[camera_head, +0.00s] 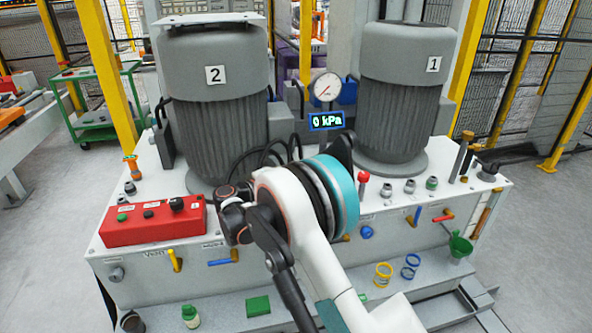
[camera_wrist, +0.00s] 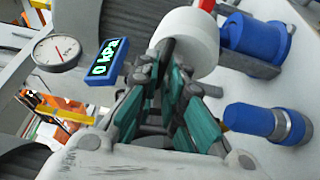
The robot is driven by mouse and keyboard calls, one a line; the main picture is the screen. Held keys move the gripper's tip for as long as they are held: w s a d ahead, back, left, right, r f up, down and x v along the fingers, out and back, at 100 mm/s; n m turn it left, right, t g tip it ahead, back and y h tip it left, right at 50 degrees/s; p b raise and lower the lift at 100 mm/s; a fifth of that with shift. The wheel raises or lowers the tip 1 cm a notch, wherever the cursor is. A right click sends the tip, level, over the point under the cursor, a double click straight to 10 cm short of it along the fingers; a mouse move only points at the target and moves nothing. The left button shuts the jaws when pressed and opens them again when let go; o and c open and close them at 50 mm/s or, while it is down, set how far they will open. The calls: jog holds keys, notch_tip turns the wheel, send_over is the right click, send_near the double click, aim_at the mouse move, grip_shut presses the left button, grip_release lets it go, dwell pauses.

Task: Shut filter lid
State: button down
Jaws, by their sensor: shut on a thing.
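In the wrist view, a white cylindrical part (camera_wrist: 190,38) with a round end stands at the tips of my gripper (camera_wrist: 163,58). It may be the filter lid or its housing; I cannot tell which. My gripper's dark fingers with teal sides are close together, shut on this white part at its near edge. The exact contact is partly hidden by the fingers. In the head view, my wrist covers the white part and most of my gripper.
A pressure gauge (camera_head: 326,87) and a display (camera_head: 326,121) reading 0 kPa stand behind my wrist. Motors 2 (camera_head: 213,100) and 1 (camera_head: 402,90) flank them. In the wrist view, blue cylindrical fittings (camera_wrist: 258,38) are close on the right. A red control box (camera_head: 152,221) sits left.

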jog(key=w+d+r+m+g+y+p, duration=0.1)
jog(key=d+y+p, duration=0.2)
jog(key=w+d+r+m+g+y+p, duration=0.1)
jog(key=d+g+y+p, duration=0.1)
jog(key=d+y+p, duration=0.1)
jog(key=w+d+m+g+y+p, duration=0.1)
jog(key=d+g+y+p, duration=0.1)
jog(key=d+y+p, duration=0.1)
jog(key=shift+d+r, duration=0.4)
jog(key=shift+d, duration=0.35)
jog(key=y, duration=0.1)
jog(key=d+f+y, duration=0.1)
jog(key=d+m+g+y, duration=0.1)
jog(key=shift+w+d+f, duration=0.15)
jog(key=shift+w+d, duration=0.05)
jog(key=shift+w, duration=0.1)
jog(key=shift+d+f, duration=0.1)
jog(key=shift+f, duration=0.1)
jog(key=shift+w+d+f, duration=0.1)
jog(key=shift+d+f, duration=0.2)
jog(key=shift+d, duration=0.1)
jog(key=c, duration=1.9)
grip_release()
jog(key=shift+d+f, duration=0.1)
jog(key=shift+o, duration=0.7)
jog(key=shift+d, duration=0.1)
